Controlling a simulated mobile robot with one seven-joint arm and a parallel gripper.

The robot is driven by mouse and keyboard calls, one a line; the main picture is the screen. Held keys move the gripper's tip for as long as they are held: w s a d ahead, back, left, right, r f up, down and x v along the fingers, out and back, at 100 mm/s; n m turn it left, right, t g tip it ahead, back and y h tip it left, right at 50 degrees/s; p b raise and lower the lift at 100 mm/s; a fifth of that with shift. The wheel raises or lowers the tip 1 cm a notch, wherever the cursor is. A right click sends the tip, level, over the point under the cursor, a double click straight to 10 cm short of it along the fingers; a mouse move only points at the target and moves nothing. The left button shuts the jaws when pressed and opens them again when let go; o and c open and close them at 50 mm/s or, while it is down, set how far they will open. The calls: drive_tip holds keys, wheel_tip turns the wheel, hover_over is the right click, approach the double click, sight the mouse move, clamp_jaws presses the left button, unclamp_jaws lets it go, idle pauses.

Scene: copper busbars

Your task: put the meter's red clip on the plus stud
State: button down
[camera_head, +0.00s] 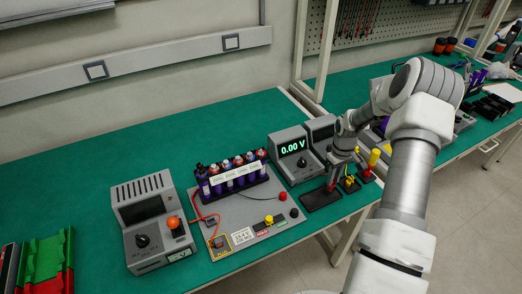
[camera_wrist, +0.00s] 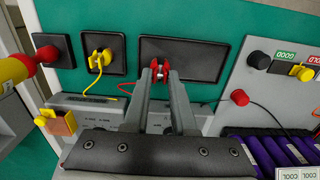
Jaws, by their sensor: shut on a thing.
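My gripper (camera_head: 332,181) points down over a long black tray (camera_head: 320,198) at the front right of the bench. In the wrist view, my gripper (camera_wrist: 160,76) is shut on the red clip (camera_wrist: 160,66), which sits between its fingertips over the tray (camera_wrist: 205,58). I cannot tell whether the clip touches the tray. The meter (camera_head: 292,148) reads 0.00 V, behind and left of my gripper. A red-capped stud (camera_head: 283,196) stands on the grey board, left of my gripper; it also shows in the wrist view (camera_wrist: 239,97). No plus mark is readable.
A black knob (camera_head: 294,212) stands near the red-capped stud. A yellow clip (camera_wrist: 100,58) lies in a smaller tray beside the long one. A battery rack (camera_head: 232,180) stands on the grey board (camera_head: 240,210). A grey supply unit (camera_head: 152,220) stands at left.

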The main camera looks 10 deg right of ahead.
drive_tip(key=shift+r, duration=0.6)
drive_tip(key=w+a+r+p, duration=0.55)
drive_tip(key=a+r, duration=0.35)
drive_tip(key=a, duration=0.3)
drive_tip(key=w+a+r+p, duration=0.4)
drive_tip(key=w+a+r, duration=0.3)
drive_tip(key=a, duration=0.4)
drive_tip(key=f, duration=0.1)
drive_tip(key=s+f+b, duration=0.1)
drive_tip(key=shift+f+b, duration=0.3)
drive_tip(key=shift+f, duration=0.1)
drive_tip(key=shift+r, duration=0.25)
drive_tip(key=shift+f, duration=0.1)
